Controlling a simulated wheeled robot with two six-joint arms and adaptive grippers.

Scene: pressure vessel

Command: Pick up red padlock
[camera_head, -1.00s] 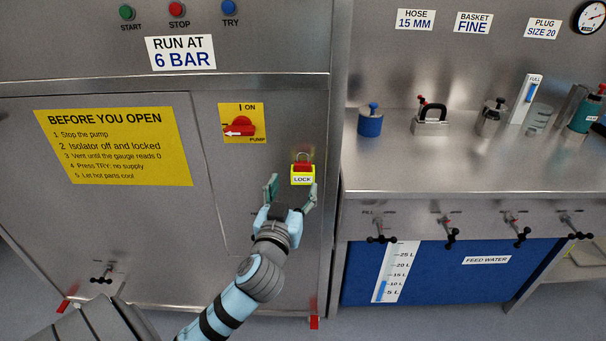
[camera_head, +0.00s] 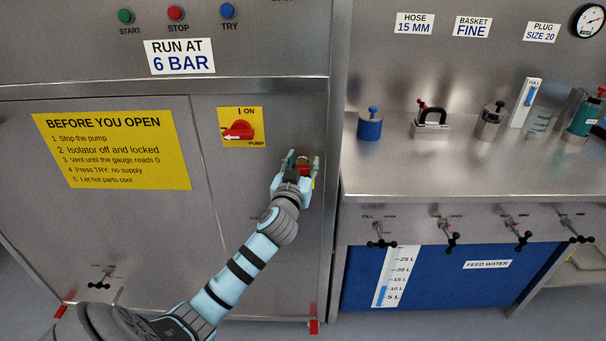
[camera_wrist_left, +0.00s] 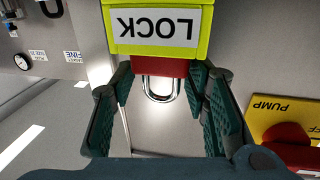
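The red padlock (camera_head: 303,168) is at the grey cabinet front, below the pump switch, mostly covered by my left gripper (camera_head: 302,158) in the head view. In the left wrist view, which is upside down, the padlock's red body (camera_wrist_left: 160,67) and silver shackle (camera_wrist_left: 160,90) show beside a yellow holder with a LOCK label (camera_wrist_left: 155,25). My left gripper's green-padded fingers (camera_wrist_left: 160,75) lie against both sides of the red body, with no clear gap. The padlock is still at its holder. My right gripper is not in view.
The red pump switch (camera_head: 239,130) on its yellow plate is just left of my gripper. A steel worktop (camera_head: 440,185) with several fittings stands to the right, valves along its front edge. The cabinet face below my gripper is clear.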

